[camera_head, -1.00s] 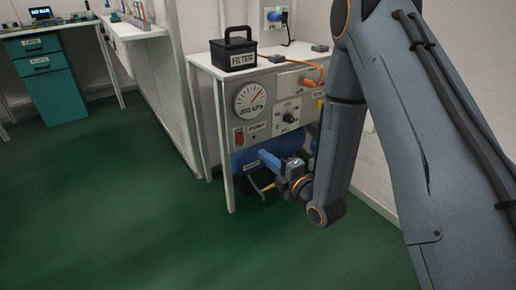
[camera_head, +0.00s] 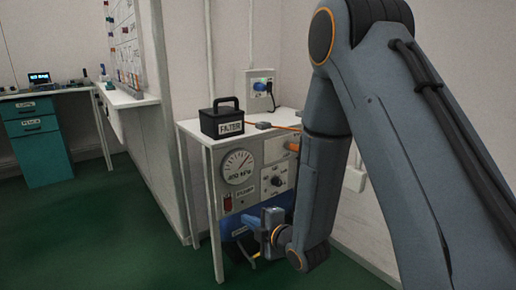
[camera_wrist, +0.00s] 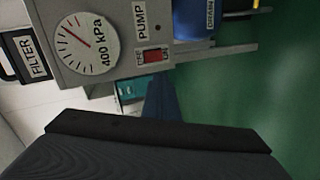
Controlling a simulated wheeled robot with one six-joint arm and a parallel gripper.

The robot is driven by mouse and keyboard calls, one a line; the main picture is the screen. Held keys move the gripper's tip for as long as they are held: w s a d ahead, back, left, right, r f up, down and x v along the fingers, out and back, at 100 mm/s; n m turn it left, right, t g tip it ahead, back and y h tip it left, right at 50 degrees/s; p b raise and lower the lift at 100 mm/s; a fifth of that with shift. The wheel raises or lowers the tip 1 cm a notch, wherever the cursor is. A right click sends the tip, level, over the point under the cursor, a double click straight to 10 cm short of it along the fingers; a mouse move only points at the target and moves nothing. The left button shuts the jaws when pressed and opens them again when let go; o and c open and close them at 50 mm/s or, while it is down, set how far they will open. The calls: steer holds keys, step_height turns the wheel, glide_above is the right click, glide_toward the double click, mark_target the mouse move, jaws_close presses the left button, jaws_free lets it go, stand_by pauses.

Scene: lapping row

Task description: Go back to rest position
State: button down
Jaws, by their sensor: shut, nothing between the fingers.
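My gripper (camera_head: 246,220) is at the end of my bent arm, in front of the lower part of the pump bench. It is shut and empty. In the wrist view its dark blue-grey fingers (camera_wrist: 160,98) meet beyond the black gripper body, with clear space around the tips. The front panel (camera_head: 252,160) of the bench carries a round gauge (camera_head: 238,167) marked 400 kPa, a red switch (camera_head: 227,203) and a dark knob (camera_head: 277,181). My wrist and arm hide part of the panel's right side and the blue tank (camera_head: 232,224) below.
A black FILTER box (camera_head: 222,122) stands on the bench top, with an orange cable (camera_head: 282,127) beside it. A wall socket (camera_head: 262,88) is behind. A teal drawer unit (camera_head: 37,142) stands far left. Green floor (camera_head: 110,235) is open at left.

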steer(key=s+d+r+m+g+h, duration=0.15)
steer(key=s+r+m+g, duration=0.35)
steer(key=s, duration=0.7)
steer(key=s+r+m+g+h, duration=0.35)
steer(key=s+m, duration=0.25)
steer(key=s, duration=0.5)
steer(key=s+r+m+g+h, duration=0.1)
steer(key=s+r+m+g, duration=0.35)
steer(key=s, duration=0.75)
steer(key=d+r+m+h+p, duration=0.1)
steer(key=d+r+m+p, duration=0.2)
steer(key=d+r+p, duration=0.7)
steer(key=d+r+m+t+h+p, duration=0.1)
steer(key=d+r+m+p, duration=0.3)
steer(key=d+r+p, duration=0.6)
steer(key=shift+d+r+p, duration=0.3)
steer(key=shift+r+p, duration=2.45)
steer(key=shift+p, duration=4.3)
